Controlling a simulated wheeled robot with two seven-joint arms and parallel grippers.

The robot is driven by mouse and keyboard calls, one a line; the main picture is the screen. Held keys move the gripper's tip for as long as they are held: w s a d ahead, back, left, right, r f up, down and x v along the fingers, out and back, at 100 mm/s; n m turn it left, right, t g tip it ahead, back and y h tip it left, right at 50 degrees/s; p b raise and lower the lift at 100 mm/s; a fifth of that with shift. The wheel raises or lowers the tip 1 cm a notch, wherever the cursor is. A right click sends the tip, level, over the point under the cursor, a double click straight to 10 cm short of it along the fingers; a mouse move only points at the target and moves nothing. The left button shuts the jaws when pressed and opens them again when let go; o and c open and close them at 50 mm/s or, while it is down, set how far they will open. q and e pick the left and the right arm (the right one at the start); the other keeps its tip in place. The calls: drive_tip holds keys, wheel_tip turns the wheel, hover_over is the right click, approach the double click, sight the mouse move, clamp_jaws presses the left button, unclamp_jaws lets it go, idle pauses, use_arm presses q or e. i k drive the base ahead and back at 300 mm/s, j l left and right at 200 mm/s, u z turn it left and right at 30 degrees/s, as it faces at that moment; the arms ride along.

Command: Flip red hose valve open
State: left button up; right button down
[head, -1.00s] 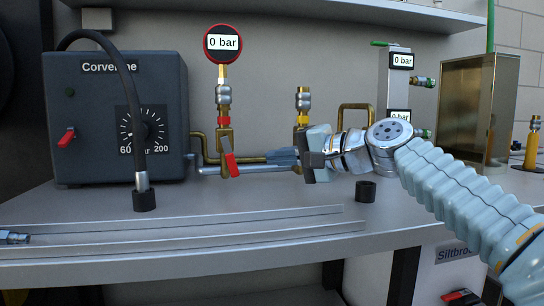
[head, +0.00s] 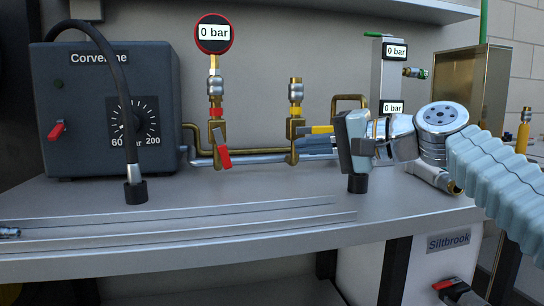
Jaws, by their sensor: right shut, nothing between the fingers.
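The red hose valve (head: 217,130) sits on the brass pipe below the round red-rimmed gauge (head: 214,33), which reads 0 bar. Its red lever (head: 223,157) points down, slanting slightly right, across the pipe line. My right gripper (head: 312,147) comes in from the right with its fingers pointing left. It is shut and empty, to the right of the red lever and apart from it. Its fingers are close in the picture to the yellow-marked valve (head: 296,128); I cannot tell if they touch it. My left gripper is not in view.
A dark Corverine box (head: 85,150) with a dial and red switch stands left, with a black hose (head: 125,100) in front. A grey block with 0 bar displays (head: 388,75) stands behind my right gripper. The bench front (head: 200,218) is mostly clear, with rails.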

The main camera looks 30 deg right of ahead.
sight(223, 154)
drive_tip(key=k, duration=1)
